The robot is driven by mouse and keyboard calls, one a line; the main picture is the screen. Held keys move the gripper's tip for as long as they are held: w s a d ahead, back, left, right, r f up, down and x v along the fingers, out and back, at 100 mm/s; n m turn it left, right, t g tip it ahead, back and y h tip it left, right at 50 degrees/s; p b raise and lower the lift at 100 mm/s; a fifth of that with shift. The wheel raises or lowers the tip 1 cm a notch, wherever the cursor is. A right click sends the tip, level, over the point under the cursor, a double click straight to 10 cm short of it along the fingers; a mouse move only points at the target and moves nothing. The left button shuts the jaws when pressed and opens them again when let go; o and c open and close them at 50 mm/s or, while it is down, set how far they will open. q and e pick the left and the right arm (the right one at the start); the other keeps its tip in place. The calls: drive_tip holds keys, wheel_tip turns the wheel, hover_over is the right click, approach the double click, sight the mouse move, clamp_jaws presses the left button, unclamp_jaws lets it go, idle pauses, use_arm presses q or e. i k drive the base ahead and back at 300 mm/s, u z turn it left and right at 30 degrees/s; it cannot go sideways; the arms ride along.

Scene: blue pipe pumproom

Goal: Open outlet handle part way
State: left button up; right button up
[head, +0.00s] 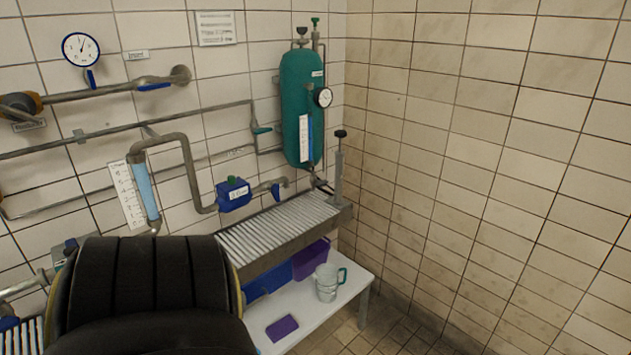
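No label I can read names the outlet handle, so I cannot tell which lever it is. A short blue lever (276,190) hangs at the end of the pipe right of a blue pump box (234,194), above the slatted rack. A teal lever (262,130) sits on the pipe left of the green tank. A longer blue lever (154,87) lies along the upper left pipe. Another small blue lever (90,78) is under the wall gauge. Neither of my grippers shows; a large black rounded form fills the lower left and hides what is behind it.
A green tank (301,100) with a gauge (323,97) hangs near the corner. A slatted rack (280,228) runs below the pipes. Under it, a white bench (318,311) holds a clear jug (327,283), a purple block (282,327) and bins. The right tiled wall is bare.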

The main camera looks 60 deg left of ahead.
sight(275, 189)
drive_tip(key=u, duration=0.35)
drive_tip(key=i, duration=1.95)
drive_tip(key=u, duration=1.8)
drive_tip(key=i, duration=1.05)
drive_tip(key=u, duration=0.95)
